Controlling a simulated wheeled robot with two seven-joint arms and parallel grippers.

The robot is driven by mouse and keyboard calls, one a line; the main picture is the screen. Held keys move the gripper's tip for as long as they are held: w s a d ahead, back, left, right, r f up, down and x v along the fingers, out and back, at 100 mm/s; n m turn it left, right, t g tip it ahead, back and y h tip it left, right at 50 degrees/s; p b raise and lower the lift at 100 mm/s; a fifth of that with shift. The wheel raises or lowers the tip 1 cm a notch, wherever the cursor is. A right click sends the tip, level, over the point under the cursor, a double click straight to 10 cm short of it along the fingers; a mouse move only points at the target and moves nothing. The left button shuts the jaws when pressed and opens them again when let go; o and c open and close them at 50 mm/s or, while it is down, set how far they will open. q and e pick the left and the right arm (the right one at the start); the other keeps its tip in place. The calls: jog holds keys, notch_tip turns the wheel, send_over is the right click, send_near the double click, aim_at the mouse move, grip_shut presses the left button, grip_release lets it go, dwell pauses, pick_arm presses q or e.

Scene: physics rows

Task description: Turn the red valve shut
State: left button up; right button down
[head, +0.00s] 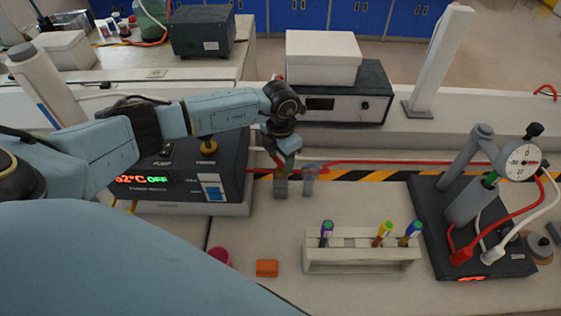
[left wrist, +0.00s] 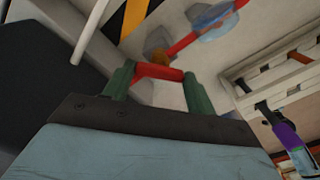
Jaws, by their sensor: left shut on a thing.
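The red valve handle (left wrist: 160,72) shows in the left wrist view as a short red bar. It lies between the two green fingers of my left gripper (left wrist: 157,82), which is shut on it. A brass-coloured part (left wrist: 158,54) sits just beyond the handle. In the head view my left gripper (head: 281,163) points down at the striped edge of the bench, and it mostly hides the handle there. I cannot tell the handle's exact angle. My right gripper is not in view.
A red hose (head: 400,162) runs right along the striped edge. A black heater box (head: 180,172) stands left of the gripper. A rack (head: 360,258) with 3 capped tubes and an orange block (head: 266,268) are in front. A dial-gauge stand (head: 425,215) stands right.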

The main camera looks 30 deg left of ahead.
aim_at(280, 161)
pick_arm(q)
jog(key=m+b, duration=0.3)
jog(key=m, duration=0.1)
jog(key=shift+f, duration=0.1)
jog(key=shift+m+b, duration=0.95)
jog(key=shift+m, duration=0.85)
jog(key=o, duration=1)
notch_tip(280, 161, up, 14)
jog(key=shift+f+b, duration=0.15)
jog(key=shift+b, duration=0.3)
